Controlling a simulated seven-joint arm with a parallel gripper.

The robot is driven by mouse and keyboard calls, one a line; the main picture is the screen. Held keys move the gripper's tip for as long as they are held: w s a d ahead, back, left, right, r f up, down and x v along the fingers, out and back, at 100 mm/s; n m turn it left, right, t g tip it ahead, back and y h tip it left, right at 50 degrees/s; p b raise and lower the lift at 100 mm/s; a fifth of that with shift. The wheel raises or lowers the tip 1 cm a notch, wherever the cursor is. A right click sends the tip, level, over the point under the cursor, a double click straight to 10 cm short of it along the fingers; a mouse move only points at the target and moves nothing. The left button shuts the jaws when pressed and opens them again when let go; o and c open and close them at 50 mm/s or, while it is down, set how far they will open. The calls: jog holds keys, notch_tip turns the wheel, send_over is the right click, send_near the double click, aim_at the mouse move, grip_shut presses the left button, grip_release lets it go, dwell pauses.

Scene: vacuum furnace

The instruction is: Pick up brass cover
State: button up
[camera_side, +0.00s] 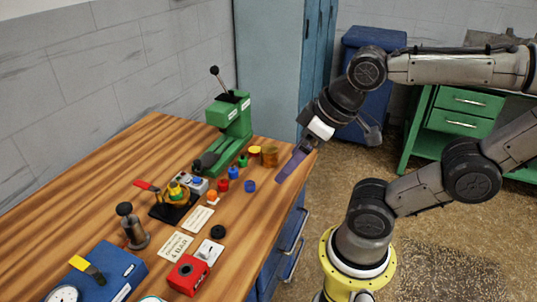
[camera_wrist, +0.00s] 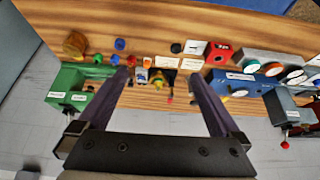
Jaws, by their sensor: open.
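A brass-coloured round piece (camera_side: 270,156), which looks like the brass cover, stands on the wooden bench near its far right edge. In the wrist view a brass piece (camera_wrist: 75,43) shows at the upper left, outside the space between the fingers. My gripper (camera_side: 284,178) points down over the bench's right edge, in front of the brass piece and apart from it. In the wrist view my gripper's (camera_wrist: 159,78) dark purple fingers are wide apart with nothing held between them.
A green press (camera_side: 232,118) with a lever stands behind the brass piece. Small red, blue and green caps (camera_side: 234,172) lie close by. A red box (camera_side: 188,274) and a blue box (camera_side: 110,272) stand towards the front. The bench's back left is clear.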

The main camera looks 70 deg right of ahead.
dwell(0.3)
jog(key=w+d+r+n+h, duration=0.1)
jog(key=w+d+r+n, duration=0.35)
jog(key=n, duration=0.75)
jog(key=n+g, duration=0.6)
send_over(269, 149)
notch_tip(269, 149, down, 19)
jog(key=shift+w+a+r, duration=0.1)
jog(key=shift+a+r, duration=0.05)
jog(key=shift+r, duration=0.05)
jog(key=shift+d+f, duration=0.15)
jog(key=shift+f, duration=1.25)
jog(key=shift+d+f, duration=0.15)
jog(key=shift+f, duration=1.25)
